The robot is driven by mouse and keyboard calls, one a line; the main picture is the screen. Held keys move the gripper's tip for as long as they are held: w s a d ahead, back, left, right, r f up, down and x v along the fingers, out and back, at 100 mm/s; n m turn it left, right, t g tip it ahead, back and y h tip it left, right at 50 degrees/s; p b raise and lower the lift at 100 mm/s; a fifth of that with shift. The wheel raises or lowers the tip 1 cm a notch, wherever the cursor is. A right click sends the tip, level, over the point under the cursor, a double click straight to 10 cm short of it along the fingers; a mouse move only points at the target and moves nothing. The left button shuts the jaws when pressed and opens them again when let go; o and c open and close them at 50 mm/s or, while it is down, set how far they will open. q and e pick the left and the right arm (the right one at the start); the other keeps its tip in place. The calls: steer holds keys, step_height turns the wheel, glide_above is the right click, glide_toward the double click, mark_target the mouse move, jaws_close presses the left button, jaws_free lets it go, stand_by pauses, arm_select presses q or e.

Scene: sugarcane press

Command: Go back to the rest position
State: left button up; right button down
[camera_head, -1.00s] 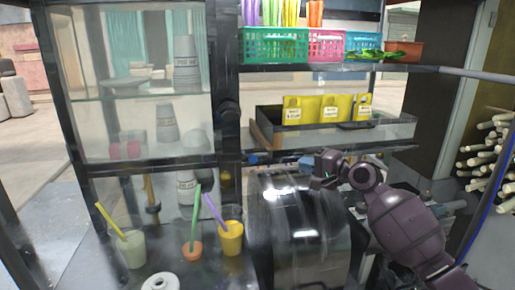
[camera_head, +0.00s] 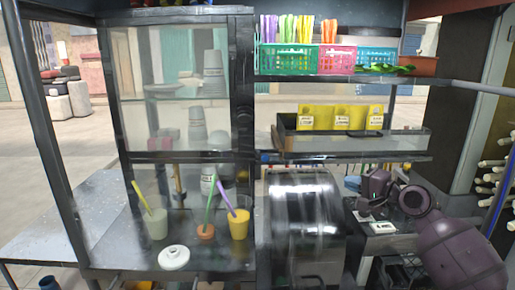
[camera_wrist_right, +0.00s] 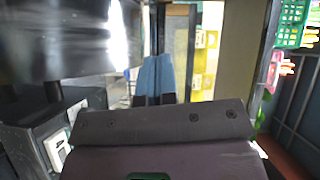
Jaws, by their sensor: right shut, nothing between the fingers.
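My right arm comes in from the lower right in the head view. Its gripper (camera_head: 364,212) is just right of the shiny metal press drum (camera_head: 303,210), close to a small box with a white panel (camera_head: 382,228). In the right wrist view the two blue-grey fingers (camera_wrist_right: 155,76) are together, with nothing held. The press drum (camera_wrist_right: 60,35) fills the upper left there, and the box (camera_wrist_right: 55,130) is at lower left. My left gripper is not in view.
A glass cabinet stands left of the press. A yellow cup (camera_head: 238,225), a pale cup (camera_head: 155,223) and a white lid (camera_head: 174,258) are on the counter. A shelf with a yellow sign rack (camera_head: 340,118) and coloured baskets (camera_head: 290,60) is above. Canes stick out at far right.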

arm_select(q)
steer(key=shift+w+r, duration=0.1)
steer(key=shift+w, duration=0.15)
arm_select(e)
steer(key=s+d+f+n+g+h, duration=0.1)
steer(key=s+f+n+h, duration=0.9)
steer(key=s+f, duration=2.5)
steer(key=s+d, duration=0.1)
steer(key=s, duration=0.2)
steer(key=shift+s+d+f+h, duration=0.15)
steer(key=shift+f+h, duration=0.15)
steer(key=shift+f, duration=0.1)
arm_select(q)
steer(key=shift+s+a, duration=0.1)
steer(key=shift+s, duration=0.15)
